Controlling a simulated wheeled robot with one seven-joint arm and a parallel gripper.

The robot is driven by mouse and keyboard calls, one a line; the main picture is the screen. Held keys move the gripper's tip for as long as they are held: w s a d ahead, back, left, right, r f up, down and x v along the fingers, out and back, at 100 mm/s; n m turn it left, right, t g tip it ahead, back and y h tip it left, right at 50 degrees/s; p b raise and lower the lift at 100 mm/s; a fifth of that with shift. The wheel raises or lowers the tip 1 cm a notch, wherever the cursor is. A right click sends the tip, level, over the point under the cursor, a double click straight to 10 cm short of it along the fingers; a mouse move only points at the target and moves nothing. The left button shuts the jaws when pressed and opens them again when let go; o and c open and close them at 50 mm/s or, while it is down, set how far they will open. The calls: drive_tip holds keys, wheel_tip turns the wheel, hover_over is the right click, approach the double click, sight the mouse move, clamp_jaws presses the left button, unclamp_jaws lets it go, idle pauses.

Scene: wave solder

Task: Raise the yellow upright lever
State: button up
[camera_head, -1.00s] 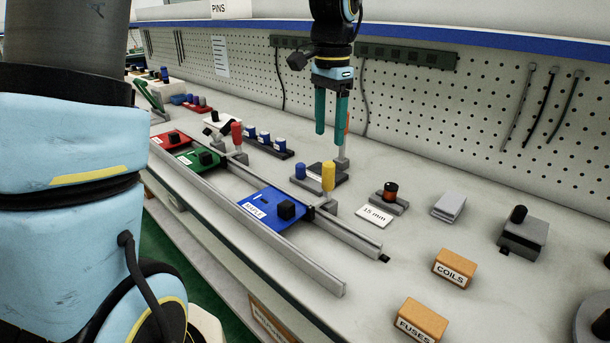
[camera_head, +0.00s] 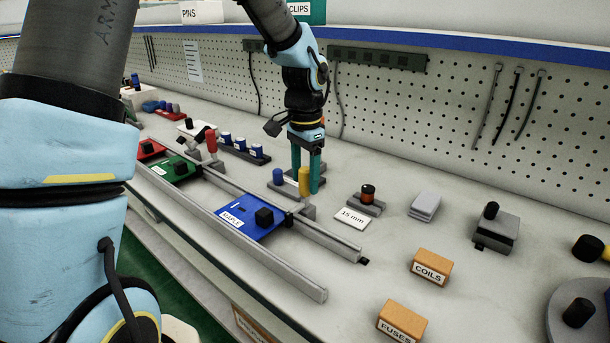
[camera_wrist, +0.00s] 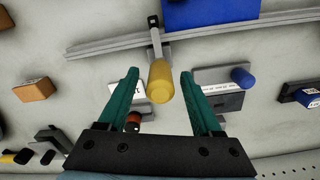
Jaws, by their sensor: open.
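The yellow lever (camera_head: 304,182) stands upright on a grey base beside the rail, near the blue MAPLE plate (camera_head: 252,219). My gripper (camera_head: 306,170) points down just behind the lever, its teal fingers open. In the wrist view the yellow handle (camera_wrist: 160,82) shows ahead of and between the two open fingertips of my gripper (camera_wrist: 160,74). The fingers do not appear closed on it. The lever's grey arm runs from the handle to a bracket at the rail. In the head view the lever partly hides the fingers.
A blue knob (camera_head: 278,177) on a dark grey block stands left of the lever. A red upright lever (camera_head: 211,141) stands farther along the rails. A black-and-orange spool (camera_head: 367,193) and the 15 mm card (camera_head: 352,219) lie to the right. The pegboard rises behind.

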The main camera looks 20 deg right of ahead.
clamp_jaws()
idle(0.5)
idle(0.9)
